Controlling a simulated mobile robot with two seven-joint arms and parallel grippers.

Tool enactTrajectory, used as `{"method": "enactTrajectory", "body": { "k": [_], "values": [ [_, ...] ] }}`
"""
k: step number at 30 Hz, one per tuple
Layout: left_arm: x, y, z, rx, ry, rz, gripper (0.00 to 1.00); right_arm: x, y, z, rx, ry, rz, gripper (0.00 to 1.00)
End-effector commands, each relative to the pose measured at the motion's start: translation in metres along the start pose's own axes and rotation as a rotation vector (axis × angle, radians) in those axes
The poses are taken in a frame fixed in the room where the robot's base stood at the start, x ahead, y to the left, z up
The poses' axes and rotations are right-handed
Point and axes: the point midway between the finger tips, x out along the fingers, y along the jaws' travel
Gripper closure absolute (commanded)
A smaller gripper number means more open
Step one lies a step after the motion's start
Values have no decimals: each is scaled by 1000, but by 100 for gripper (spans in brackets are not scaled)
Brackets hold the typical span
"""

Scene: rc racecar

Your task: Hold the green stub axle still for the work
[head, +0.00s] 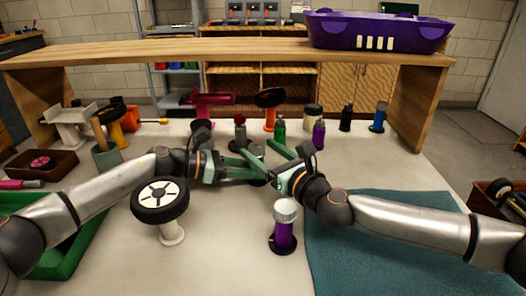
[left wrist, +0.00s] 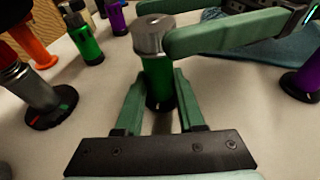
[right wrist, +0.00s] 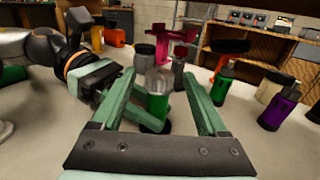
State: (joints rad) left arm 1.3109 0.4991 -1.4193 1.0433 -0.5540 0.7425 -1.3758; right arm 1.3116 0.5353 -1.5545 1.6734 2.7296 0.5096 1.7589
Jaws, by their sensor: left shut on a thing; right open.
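The green stub axle (left wrist: 158,80) stands upright on a dark base with a silver cap (left wrist: 153,32) on top. My left gripper (left wrist: 160,92) is shut on its green shaft, one finger on each side. In the head view the left gripper (head: 245,168) reaches in from the left and the axle is largely hidden by the fingers. My right gripper (head: 270,158) comes from the right with its fingers apart. In the right wrist view the axle (right wrist: 157,105) and its cap stand between the right gripper's open fingers (right wrist: 160,95), and I cannot tell whether they touch the cap.
A wheel on a white stand (head: 160,203) and a purple axle with a silver cap (head: 284,228) stand in front. A teal mat (head: 380,250) lies at right and a green tray (head: 70,245) at left. Several coloured stands and bottles line the back.

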Motion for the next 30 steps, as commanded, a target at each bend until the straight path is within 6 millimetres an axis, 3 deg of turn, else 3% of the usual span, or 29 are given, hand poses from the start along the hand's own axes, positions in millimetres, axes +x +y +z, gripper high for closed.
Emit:
{"method": "enactTrajectory", "body": {
  "k": [8,21,30],
  "values": [
    [0,1,-1,-1,1,2,100,-12,-1,0,2,1,-1,24],
    [-1,1,-1,-1,1,3,100,-90,-1,-1,1,2,-3,24],
    [-1,1,-1,-1,1,2,100,-119,0,0,0,0,-1,24]
  ]
}}
